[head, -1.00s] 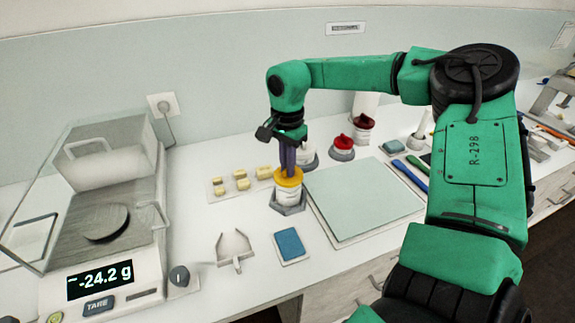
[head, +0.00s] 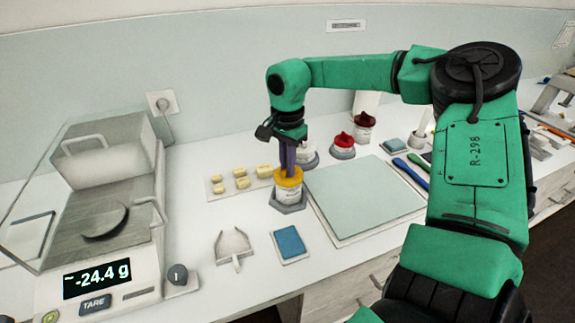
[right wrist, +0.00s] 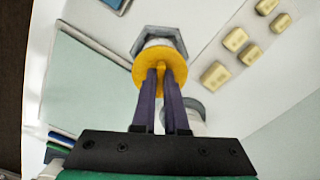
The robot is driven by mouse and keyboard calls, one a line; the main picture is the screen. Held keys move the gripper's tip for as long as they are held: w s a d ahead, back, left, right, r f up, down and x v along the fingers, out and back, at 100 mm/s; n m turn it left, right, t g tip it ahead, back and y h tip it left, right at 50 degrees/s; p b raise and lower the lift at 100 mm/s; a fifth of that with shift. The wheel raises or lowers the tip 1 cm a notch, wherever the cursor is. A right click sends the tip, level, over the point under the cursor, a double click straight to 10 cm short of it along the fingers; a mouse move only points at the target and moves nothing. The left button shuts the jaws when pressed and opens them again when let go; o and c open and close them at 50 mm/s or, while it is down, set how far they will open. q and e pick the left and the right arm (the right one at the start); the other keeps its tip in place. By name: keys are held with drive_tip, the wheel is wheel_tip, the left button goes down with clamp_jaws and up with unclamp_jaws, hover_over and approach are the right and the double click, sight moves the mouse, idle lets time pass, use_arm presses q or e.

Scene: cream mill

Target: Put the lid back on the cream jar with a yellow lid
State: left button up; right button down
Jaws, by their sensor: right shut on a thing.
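The cream jar (head: 289,196) is white and stands upright in a grey hexagonal holder (head: 289,208) on the bench. The yellow lid (head: 288,177) is on top of the jar's mouth, and it also shows in the right wrist view (right wrist: 160,68). I cannot tell whether it is fully seated. My right gripper (head: 288,168) points down from above, its purple fingers shut on the yellow lid's middle. In the right wrist view, the fingertips (right wrist: 160,72) meet the lid and the white jar shows just beyond it. My left gripper is not in view.
A pale square mat (head: 365,197) lies right of the jar. Small yellowish blocks (head: 241,182) sit on a plate behind left. Red-lidded jars (head: 344,142) stand behind. A balance (head: 100,225) stands left.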

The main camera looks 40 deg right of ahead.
drive_tip(key=shift+c, duration=1.9)
unclamp_jaws()
drive_tip(key=shift+r+p, duration=1.5)
drive_tip(key=shift+r, duration=0.75)
clamp_jaws()
drive_tip(key=shift+d, duration=0.2)
drive_tip(key=shift+f, duration=0.1)
